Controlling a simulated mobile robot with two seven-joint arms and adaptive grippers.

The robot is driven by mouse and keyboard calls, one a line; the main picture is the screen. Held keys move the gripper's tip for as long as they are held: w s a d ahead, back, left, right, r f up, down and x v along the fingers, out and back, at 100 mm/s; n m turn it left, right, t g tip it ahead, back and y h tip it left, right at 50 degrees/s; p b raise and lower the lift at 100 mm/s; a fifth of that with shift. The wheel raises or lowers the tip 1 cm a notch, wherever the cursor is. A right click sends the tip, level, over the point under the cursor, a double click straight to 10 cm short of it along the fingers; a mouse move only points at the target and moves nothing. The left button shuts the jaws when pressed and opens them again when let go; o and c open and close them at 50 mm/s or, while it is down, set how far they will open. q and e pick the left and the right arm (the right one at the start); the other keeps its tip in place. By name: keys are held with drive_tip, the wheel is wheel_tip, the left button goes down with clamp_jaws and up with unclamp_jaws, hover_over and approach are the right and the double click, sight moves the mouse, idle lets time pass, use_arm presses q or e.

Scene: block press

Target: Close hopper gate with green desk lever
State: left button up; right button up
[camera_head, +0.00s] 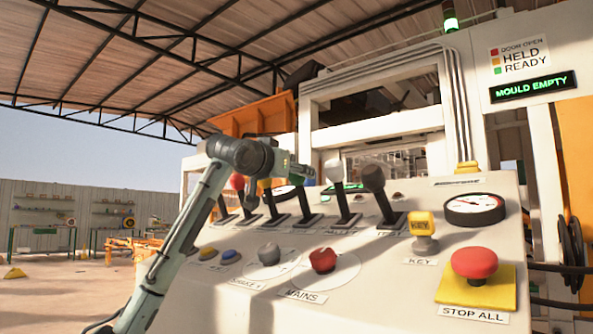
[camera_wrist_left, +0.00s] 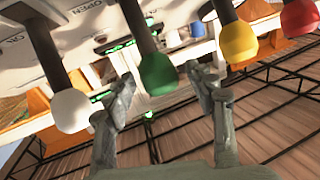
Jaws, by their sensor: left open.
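The green lever (camera_wrist_left: 158,75) shows in the left wrist view, its rounded green knob lying between the two fingers of my left gripper (camera_wrist_left: 165,95). The fingers are open, with visible gaps on both sides of the knob. My right gripper is not in view.
A black-knobbed lever (camera_head: 373,178), key switch (camera_head: 424,231), mains knob (camera_head: 323,260) and red stop button (camera_head: 474,263) are on the desk. The display (camera_head: 532,87) reads MOULD EMPTY.

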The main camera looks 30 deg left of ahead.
use_arm(q)
drive_tip(key=shift+w+a, duration=0.1)
drive_tip(key=shift+w, duration=0.55)
clamp_jaws()
